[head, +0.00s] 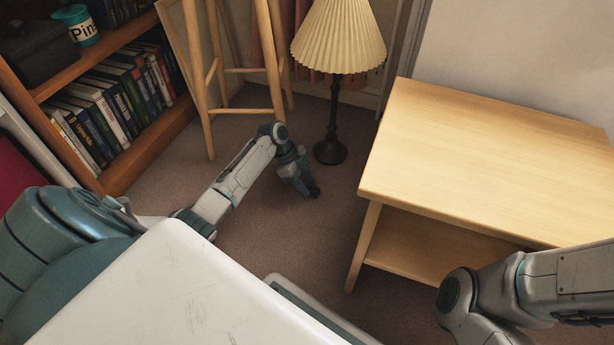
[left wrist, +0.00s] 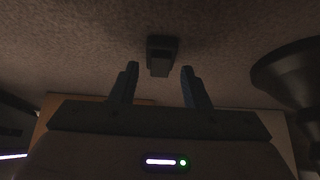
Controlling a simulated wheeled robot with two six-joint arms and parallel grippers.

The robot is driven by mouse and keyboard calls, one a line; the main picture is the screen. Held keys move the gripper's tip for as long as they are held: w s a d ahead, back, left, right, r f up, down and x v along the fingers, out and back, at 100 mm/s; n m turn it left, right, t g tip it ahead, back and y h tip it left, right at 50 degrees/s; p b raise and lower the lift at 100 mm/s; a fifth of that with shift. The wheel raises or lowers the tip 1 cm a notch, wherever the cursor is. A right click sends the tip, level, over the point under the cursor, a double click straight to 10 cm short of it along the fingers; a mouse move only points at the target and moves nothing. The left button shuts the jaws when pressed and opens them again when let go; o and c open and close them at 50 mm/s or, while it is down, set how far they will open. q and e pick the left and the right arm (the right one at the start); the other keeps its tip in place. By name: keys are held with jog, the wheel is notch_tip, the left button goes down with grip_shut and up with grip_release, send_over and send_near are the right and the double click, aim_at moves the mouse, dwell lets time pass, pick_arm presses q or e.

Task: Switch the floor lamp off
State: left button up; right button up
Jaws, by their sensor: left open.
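The floor lamp (head: 338,38) stands at the back, with a pleated cream shade, a dark stem and a round dark base (head: 330,152). I cannot tell clearly whether it is lit. My left gripper (head: 311,190) is low over the carpet, in front of the lamp base. In the left wrist view its two fingers (left wrist: 160,86) are open with nothing held. A small dark box (left wrist: 162,55), perhaps a foot switch, lies on the carpet just beyond the gap between the fingertips. The lamp base (left wrist: 288,75) shows at the right there. My right gripper is out of view.
A wooden table (head: 480,150) with a lower shelf stands right of the lamp. A wooden easel (head: 208,100) stands behind my left arm. A bookcase (head: 150,135) with books fills the left. Carpet (head: 260,250) is clear between my left arm and the table.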

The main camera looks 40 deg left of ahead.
pick_arm(q)
jog(key=p+v, duration=0.6)
jog(key=v, duration=0.4)
jog(key=shift+a+r, duration=0.15)
jog(key=shift+r, duration=0.1)
